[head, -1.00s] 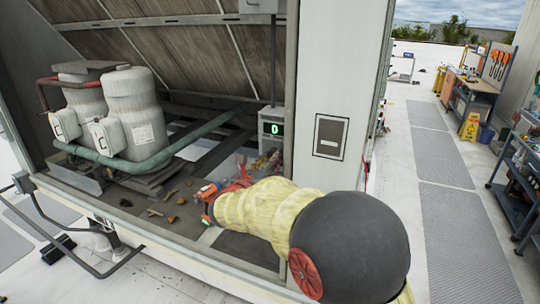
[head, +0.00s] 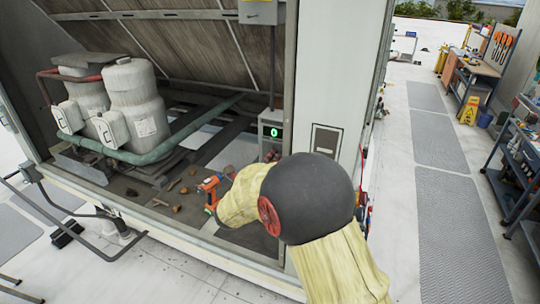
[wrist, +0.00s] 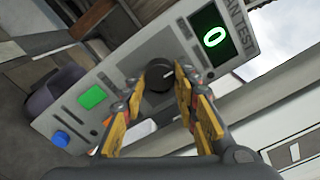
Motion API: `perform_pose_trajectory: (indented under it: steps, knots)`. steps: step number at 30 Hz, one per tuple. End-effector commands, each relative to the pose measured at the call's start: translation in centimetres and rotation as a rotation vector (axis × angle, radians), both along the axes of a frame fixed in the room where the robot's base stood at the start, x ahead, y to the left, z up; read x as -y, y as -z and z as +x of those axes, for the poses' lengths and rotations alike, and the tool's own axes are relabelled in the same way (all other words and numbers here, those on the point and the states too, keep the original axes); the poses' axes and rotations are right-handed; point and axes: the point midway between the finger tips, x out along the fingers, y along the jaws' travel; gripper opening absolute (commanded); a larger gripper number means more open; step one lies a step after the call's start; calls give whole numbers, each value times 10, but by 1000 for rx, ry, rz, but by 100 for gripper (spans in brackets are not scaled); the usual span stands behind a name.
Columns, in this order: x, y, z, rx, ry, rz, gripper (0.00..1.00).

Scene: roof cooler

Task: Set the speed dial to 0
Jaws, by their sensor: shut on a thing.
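The speed dial (wrist: 158,76) is a round black knob on a grey control panel (wrist: 112,75), seen in the wrist view. My gripper (wrist: 160,84) has its two yellow-padded fingers on either side of the dial and is shut on it. The green display (wrist: 210,37) beside the dial reads 0. In the head view the panel box (head: 270,119) stands inside the housing, and its display (head: 274,132) also reads 0. There my arm hides the dial and most of my gripper. The dial's pointer mark is not clear.
The panel also has a green button (wrist: 92,96) and a blue button (wrist: 60,138). In the head view an orange tool (head: 210,190) and several small brown pieces lie on the housing floor. White tanks (head: 132,100) with a green pipe stand left. A white post (head: 325,90) stands close right.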

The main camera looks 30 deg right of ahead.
Motion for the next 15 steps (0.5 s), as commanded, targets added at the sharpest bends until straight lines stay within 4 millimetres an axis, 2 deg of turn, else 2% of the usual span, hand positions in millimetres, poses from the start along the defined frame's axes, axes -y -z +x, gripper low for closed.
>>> perform_pose_trajectory:
  steps: [15]
  knots:
    - [0, -1, 0, -45, -1, -38, 5]
